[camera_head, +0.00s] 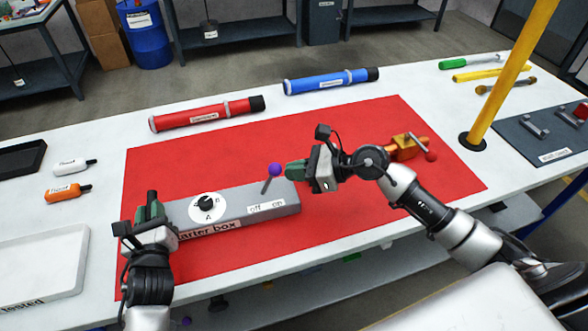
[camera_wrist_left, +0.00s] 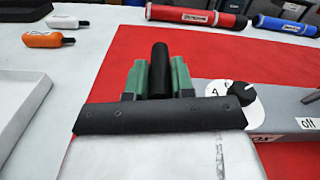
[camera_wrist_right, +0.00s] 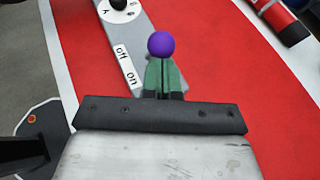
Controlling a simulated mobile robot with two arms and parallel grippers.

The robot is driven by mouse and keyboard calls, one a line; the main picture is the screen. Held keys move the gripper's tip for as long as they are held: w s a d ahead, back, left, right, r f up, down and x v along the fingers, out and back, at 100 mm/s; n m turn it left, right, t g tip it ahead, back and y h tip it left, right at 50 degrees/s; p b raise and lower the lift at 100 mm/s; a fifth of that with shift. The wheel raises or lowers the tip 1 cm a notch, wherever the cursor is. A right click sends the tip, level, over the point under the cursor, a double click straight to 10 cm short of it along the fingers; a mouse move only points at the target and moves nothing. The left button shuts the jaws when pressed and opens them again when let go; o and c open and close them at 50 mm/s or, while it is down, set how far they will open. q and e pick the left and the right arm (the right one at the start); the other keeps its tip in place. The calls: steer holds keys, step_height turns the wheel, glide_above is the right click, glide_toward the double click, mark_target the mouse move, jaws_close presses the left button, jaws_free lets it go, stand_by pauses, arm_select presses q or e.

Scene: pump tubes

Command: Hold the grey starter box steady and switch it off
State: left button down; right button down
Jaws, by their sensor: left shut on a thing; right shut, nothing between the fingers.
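The grey starter box (camera_head: 235,208) lies on the red mat, with a dial (camera_head: 207,206) and "off" and "on" labels on it. Its lever, topped by a purple ball (camera_head: 275,170), leans right, toward the "on" side. My left gripper (camera_head: 151,212) is shut on the black upright handle (camera_wrist_left: 160,72) at the box's left end. My right gripper (camera_head: 290,170) is shut and empty, its fingertips right beside the ball on the right. In the right wrist view the ball (camera_wrist_right: 161,43) is just beyond the fingertips; I cannot tell whether they touch.
A red tube (camera_head: 205,115) and a blue tube (camera_head: 330,82) lie behind the box. An orange valve piece (camera_head: 405,148) sits behind my right wrist. A yellow post (camera_head: 505,80) rises at right. A white tray (camera_head: 40,265) is at left. The mat's front right is clear.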

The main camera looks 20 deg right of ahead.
mark_target(276, 170)
steer(key=shift+w+a, duration=0.1)
steer(key=shift+a, duration=0.05)
stand_by(0.3)
steer(key=shift+a+r, duration=0.25)
steer(key=shift+a, duration=0.05)
steer(key=shift+a+r+h, duration=0.1)
steer(key=shift+h, duration=0.4)
steer(key=shift+a+r+n+g+h, duration=0.4)
steer(key=shift+a+r+n+h, duration=0.1)
steer(key=shift+a+h, duration=0.25)
steer(key=shift+h, duration=0.65)
steer(key=a, duration=0.3)
steer(key=a+r, duration=0.1)
steer(key=a, duration=0.1)
steer(key=shift+w, duration=0.3)
steer(key=shift+r, duration=0.2)
steer(key=shift+r, duration=0.65)
